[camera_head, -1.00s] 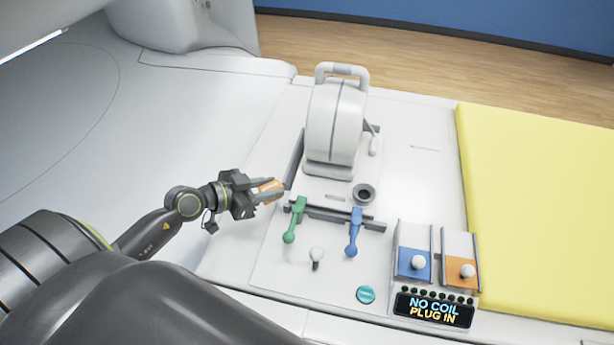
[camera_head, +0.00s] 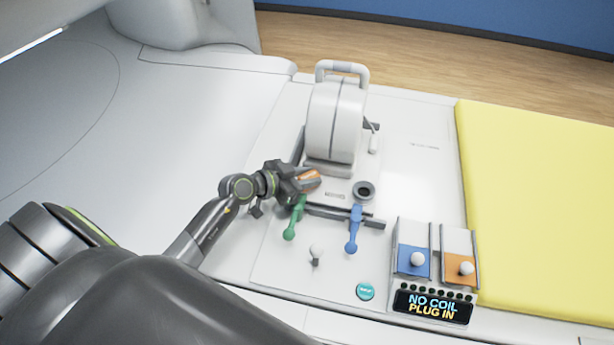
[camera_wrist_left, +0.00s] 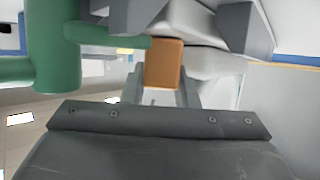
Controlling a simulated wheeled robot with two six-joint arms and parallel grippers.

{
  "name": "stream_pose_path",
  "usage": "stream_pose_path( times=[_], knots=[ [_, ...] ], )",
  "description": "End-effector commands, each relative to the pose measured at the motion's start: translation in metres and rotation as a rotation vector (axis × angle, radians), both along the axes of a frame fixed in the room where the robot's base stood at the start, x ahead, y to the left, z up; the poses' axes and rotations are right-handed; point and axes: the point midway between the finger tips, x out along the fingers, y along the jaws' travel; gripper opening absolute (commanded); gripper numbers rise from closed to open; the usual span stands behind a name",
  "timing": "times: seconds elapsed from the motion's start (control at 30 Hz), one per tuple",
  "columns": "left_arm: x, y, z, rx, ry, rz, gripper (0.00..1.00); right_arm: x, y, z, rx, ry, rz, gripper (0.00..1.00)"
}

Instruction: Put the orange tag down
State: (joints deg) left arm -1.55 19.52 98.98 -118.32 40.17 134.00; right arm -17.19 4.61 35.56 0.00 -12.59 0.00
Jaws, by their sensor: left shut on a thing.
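The orange tag (camera_head: 308,179) is a small block held between the fingers of my left gripper (camera_head: 312,180). The gripper is shut on it, just in front of the white coil's (camera_head: 334,125) foot and above the green lever (camera_head: 294,218) in the picture. In the left wrist view the tag (camera_wrist_left: 163,64) shows as an orange-brown rectangle. The fingers partly cover the tag in the head view. I cannot tell whether the tag touches the surface below. My right gripper is not in view.
A blue lever (camera_head: 354,229), a dark round socket (camera_head: 364,190), a white knob (camera_head: 316,252) and a teal button (camera_head: 366,291) are nearby. Right of them stand blue and orange sliders above a display (camera_head: 432,307) reading "NO COIL PLUG IN". A yellow pad (camera_head: 540,210) lies at right.

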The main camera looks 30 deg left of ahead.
Motion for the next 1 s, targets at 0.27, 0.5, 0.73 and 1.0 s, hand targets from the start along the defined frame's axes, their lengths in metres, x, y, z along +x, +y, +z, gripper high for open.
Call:
stream_pose_path(
  times=[0.27,0.5,0.73,1.0],
  knots=[
    [0.000,0.000,-0.002,-0.001,-0.001,0.000,0.31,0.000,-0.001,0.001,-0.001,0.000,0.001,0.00],
    [0.000,0.000,-0.002,0.000,0.000,0.000,0.36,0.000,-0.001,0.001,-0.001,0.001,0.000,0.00],
    [-0.008,0.006,0.003,0.004,0.001,0.001,0.36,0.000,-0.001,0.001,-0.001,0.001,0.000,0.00],
    [-0.054,0.032,0.025,0.007,0.002,-0.002,0.36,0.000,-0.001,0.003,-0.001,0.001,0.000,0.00]
  ],
)
